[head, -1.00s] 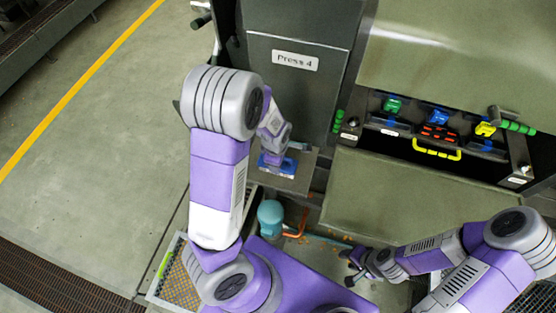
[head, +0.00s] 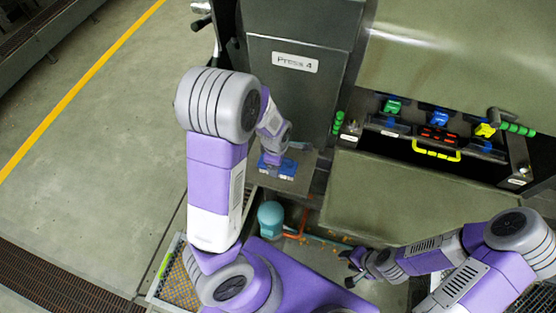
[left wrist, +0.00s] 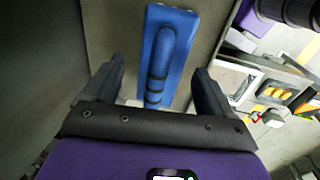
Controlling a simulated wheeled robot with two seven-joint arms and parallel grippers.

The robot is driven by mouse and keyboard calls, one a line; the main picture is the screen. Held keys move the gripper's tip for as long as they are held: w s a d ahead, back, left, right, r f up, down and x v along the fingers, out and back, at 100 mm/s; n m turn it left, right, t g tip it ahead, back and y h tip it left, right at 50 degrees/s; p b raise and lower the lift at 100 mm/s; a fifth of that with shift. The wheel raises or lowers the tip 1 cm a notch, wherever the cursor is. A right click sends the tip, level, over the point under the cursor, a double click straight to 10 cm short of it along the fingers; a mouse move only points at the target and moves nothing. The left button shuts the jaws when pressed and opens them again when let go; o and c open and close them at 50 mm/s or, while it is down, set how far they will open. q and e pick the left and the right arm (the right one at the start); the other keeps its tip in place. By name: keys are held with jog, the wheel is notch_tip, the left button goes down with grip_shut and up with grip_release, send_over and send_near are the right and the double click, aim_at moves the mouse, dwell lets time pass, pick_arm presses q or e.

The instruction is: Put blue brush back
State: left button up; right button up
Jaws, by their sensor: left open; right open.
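The blue brush (head: 288,168) lies on a small grey shelf (head: 300,184) below the Press 4 panel. In the left wrist view the blue brush (left wrist: 180,60) is a long blue block with a darker, black-banded handle along it. My left gripper (head: 270,158) is right at the brush and hides part of it in the head view. In the left wrist view my left gripper (left wrist: 158,82) is open, with the brush's handle end between its fingers and a gap on both sides. My right gripper (head: 352,264) is open and empty, low at the right, far from the brush.
A drawer (head: 375,128) at the right holds green, blue and yellow items and a yellow handle (head: 436,154). A teal cylinder (head: 271,217) and orange pipe stand below the shelf. The Press 4 panel (head: 295,62) rises behind it. Open floor lies at the left.

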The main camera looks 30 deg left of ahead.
pick_arm(q)
notch_tip(320, 180, up, 11)
jog(key=s+p, duration=0.1)
jog(key=p, duration=0.2)
jog(key=shift+s+d+f, duration=0.15)
jog(key=shift+s, duration=0.25)
